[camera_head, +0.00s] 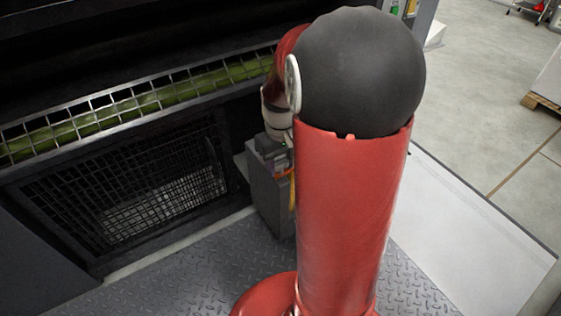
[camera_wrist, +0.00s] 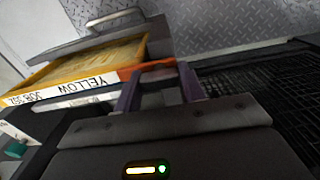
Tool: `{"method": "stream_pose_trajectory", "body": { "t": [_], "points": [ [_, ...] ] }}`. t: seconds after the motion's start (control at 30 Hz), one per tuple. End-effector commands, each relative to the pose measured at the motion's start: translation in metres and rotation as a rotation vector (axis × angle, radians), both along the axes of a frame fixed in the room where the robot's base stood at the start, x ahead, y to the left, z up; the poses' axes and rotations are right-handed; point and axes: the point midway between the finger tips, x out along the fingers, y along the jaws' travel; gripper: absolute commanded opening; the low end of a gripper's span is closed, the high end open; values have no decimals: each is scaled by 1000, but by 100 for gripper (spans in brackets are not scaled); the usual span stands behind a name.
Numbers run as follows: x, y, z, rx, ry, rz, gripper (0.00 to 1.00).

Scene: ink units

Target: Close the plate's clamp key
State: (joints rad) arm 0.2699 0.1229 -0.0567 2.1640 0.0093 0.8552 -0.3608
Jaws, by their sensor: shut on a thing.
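In the wrist view, a yellow plate (camera_wrist: 90,70) shows at upper left, with a white front strip (camera_wrist: 75,88) printed "YELLOW" and "JOB 392", upside down in the picture. An orange-red piece (camera_wrist: 146,67) lies at the right end of this strip and looks like the clamp key. My gripper (camera_wrist: 158,72) reaches it with two purple fingers and is shut on it. Where the fingertips touch it is partly hidden. In the head view, a small orange piece (camera_head: 283,174) and a yellow edge (camera_head: 292,193) show beside my arm, which hides most of that spot.
A grey box-like stand (camera_head: 268,200) is below my wrist. A dark machine with a mesh panel (camera_head: 150,190) and a wire guard (camera_head: 140,98) fills the left. A grey cover with a handle (camera_wrist: 115,18) lies beyond the plate. Tread-plate floor (camera_head: 190,265) is clear in front.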

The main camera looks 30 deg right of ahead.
Motion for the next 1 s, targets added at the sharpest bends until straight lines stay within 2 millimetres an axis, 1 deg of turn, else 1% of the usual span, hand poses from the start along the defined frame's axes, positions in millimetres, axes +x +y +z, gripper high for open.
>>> {"method": "stream_pose_trajectory", "body": {
  "t": [0.53, 0.57, 0.7, 1.0],
  "points": [
    [0, 0, 1, -1, -1, 24, 17],
    [0, 0, 1, -1, -1, 24, 44],
    [0, 0, 0, -1, -1, 23, 62],
    [0, 0, 2, -1, -1, 21, 62]
  ]
}}
